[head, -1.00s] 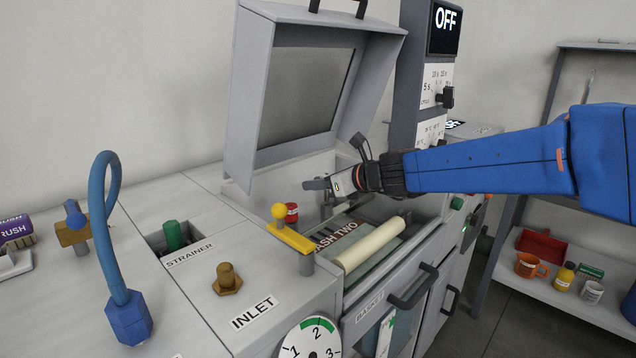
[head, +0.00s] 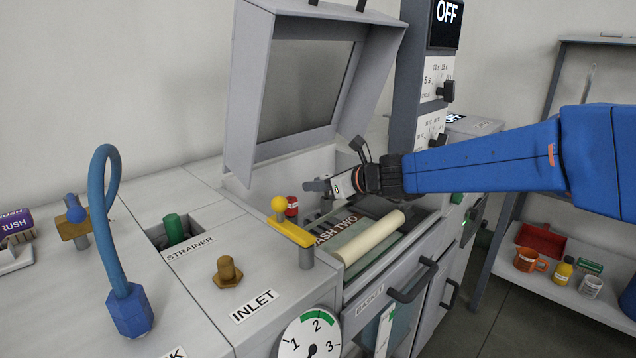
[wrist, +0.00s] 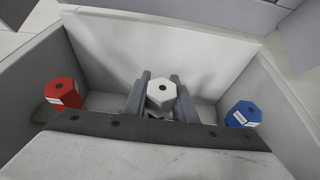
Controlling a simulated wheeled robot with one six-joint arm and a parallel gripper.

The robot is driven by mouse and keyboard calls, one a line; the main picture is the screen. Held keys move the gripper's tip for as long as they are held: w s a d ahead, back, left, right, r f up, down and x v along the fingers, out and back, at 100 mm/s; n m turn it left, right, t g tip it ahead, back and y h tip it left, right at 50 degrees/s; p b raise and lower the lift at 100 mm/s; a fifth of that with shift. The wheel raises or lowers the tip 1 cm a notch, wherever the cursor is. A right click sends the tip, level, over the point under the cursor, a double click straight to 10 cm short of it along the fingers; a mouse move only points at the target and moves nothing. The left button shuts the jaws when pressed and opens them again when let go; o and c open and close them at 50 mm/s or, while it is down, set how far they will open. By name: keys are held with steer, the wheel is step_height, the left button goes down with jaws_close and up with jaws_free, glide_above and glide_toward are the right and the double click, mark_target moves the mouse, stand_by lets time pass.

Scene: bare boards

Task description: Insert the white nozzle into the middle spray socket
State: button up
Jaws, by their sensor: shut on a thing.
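The white nozzle (wrist: 161,93) is a pale hexagonal piece with a dark hole in its top. It stands between the two grey fingers of my gripper (wrist: 161,98) in the wrist view, and the gripper is shut on it. It lies midway between a red hexagonal piece (wrist: 63,93) at left and a blue one (wrist: 243,114) at right. The middle socket is hidden below the nozzle, so I cannot tell whether the nozzle is seated. In the head view my gripper (head: 318,188) reaches into the open wash chamber; the red piece (head: 292,206) shows beside it.
The raised lid (head: 305,90) stands behind the gripper. A cream roller (head: 372,238) and a "WASH TWO" panel lie at the chamber's front. A yellow-handled valve (head: 290,233) stands at its left corner. Chamber walls (wrist: 285,85) close in on both sides.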

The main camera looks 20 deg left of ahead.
steer(key=shift+f, duration=0.95)
steer(key=o, duration=1.1)
steer(key=shift+r, duration=0.1)
steer(key=v, duration=1.7)
steer(key=shift+d, duration=0.2)
steer(key=shift+r, duration=0.15)
